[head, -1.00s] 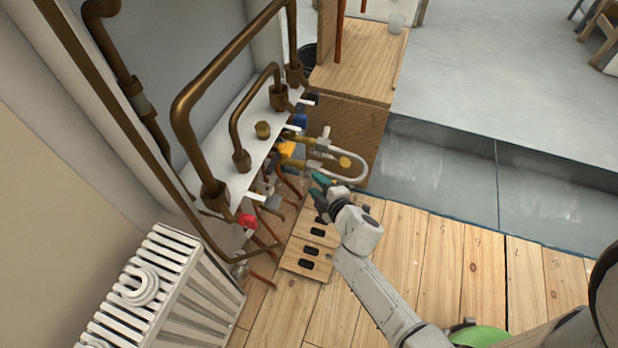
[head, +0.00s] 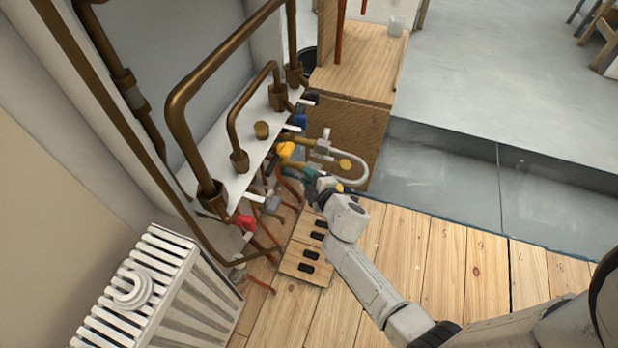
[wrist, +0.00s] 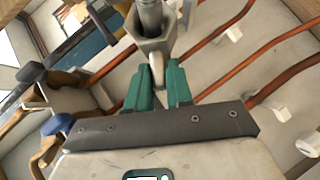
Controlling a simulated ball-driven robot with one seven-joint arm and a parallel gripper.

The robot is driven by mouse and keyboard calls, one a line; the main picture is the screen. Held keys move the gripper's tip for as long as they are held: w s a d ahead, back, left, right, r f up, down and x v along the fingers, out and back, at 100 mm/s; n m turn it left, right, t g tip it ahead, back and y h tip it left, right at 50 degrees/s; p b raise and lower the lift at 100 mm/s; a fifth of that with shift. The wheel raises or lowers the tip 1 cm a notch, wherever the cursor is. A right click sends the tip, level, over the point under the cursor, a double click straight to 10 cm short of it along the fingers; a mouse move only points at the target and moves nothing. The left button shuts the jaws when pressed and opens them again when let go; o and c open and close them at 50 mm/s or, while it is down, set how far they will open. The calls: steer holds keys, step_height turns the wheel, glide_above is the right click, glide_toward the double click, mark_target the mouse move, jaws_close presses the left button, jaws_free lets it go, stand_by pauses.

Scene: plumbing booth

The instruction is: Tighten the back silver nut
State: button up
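My gripper (head: 312,176) is at the valves and hose under the white shelf in the head view. In the wrist view its two teal fingers (wrist: 159,72) stand apart with a narrow gap between them. A silver hex nut (wrist: 151,48) with a grey hose end above it lies just beyond the fingertips, in line with the gap. I cannot tell whether the fingers touch it, or whether it is the back nut. In the head view the looped hose (head: 350,165) shows beside my gripper, and the nut near the fingers is hidden.
Brown pipes (head: 188,110) rise above the white shelf (head: 215,150). A yellow valve handle (head: 286,149) and a red one (head: 245,222) sit below it. Copper pipes (wrist: 225,78) run behind my fingers. A white radiator (head: 150,290) stands at lower left. The wooden floor (head: 420,260) is clear at right.

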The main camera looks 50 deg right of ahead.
jaws_close()
steer(key=shift+r, duration=0.1)
steer(key=p, duration=0.2)
steer(key=shift+r+p, duration=0.35)
steer(key=p, duration=0.3)
steer(key=shift+w+d+r+m, duration=0.1)
steer(key=shift+d+m, duration=0.1)
steer(key=shift+m, duration=0.1)
steer(key=shift+g+y, duration=0.3)
steer(key=shift+y, duration=0.1)
steer(key=shift+f+p, duration=0.2)
steer(key=shift+p, duration=0.15)
